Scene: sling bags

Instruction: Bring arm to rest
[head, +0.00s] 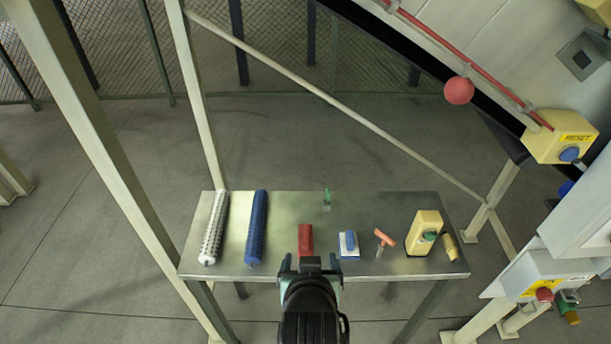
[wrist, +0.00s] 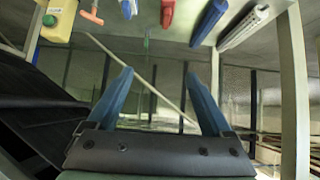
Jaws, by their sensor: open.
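My gripper (head: 309,262) is at the front edge of the metal table (head: 285,215) in the head view, in front of a red block-like thing (head: 305,236). In the wrist view my gripper (wrist: 160,92) shows two blue fingers spread wide with nothing between them. The wrist view looks out with the table items along its top edge, upside down. Part of my arm hides the front middle of the table.
On the table are a white studded bar (head: 213,228), a blue bar (head: 256,228), a blue-and-white item (head: 348,244), an orange-handled item (head: 384,238) and a yellow box (head: 424,232). Frame posts stand left. A machine with a yellow reset box (head: 560,137) stands right.

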